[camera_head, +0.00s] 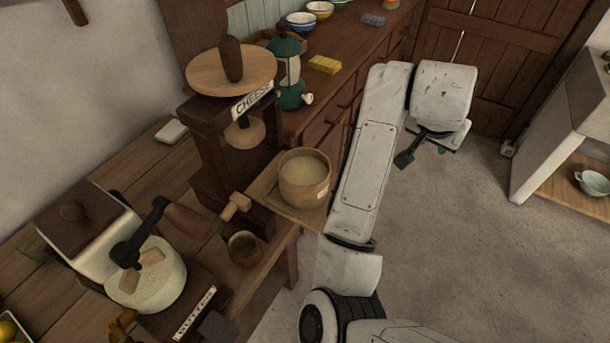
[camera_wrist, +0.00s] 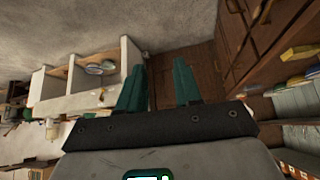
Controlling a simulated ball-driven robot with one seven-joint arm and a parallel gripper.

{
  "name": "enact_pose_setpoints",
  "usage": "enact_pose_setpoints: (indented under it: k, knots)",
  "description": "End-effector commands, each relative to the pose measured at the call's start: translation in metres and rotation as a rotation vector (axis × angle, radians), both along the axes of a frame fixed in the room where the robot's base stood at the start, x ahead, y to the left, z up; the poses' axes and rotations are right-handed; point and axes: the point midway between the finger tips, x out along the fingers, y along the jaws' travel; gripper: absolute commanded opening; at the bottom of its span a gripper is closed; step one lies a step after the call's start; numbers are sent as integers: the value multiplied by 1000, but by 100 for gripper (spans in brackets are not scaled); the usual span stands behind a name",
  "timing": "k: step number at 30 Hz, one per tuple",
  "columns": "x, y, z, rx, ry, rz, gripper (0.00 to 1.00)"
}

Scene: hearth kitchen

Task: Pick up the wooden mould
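The wooden mould appears to be the round wooden tub (camera_head: 305,178) with pale contents. It stands upright on the board (camera_head: 268,190) jutting out from the cheese press (camera_head: 235,140). My gripper (camera_wrist: 159,88) is open and empty in the wrist view, with two teal fingers apart. In the head view only a little teal of it shows under my wrist, to the right of the tub and well apart from it. The tub is not recognisable in the wrist view.
A butter churn (camera_head: 145,275) with a crank and a small brown cup (camera_head: 243,248) stand near the press. A green lantern (camera_head: 288,75) and a yellow sponge (camera_head: 325,64) are on the back counter. Open floor (camera_head: 440,260) lies to the right.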

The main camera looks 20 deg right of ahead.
Motion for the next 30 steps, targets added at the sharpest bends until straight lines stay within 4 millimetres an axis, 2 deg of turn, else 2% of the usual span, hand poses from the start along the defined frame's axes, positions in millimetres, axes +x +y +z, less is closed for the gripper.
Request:
enact_pose_setpoints:
  k: [1,5,8,15,19,24,26,30]
  knots:
    - [7,11,10,44,-11,-27,34]
    - [17,39,19,148,-3,-102,34]
    - [23,68,24,237,23,-139,34]
    - [35,158,34,440,135,-151,34]
    - [36,199,41,511,197,-130,34]
    - [35,226,44,551,239,-109,34]
    - [35,229,41,554,244,-108,34]
    - [35,229,22,554,246,-109,34]
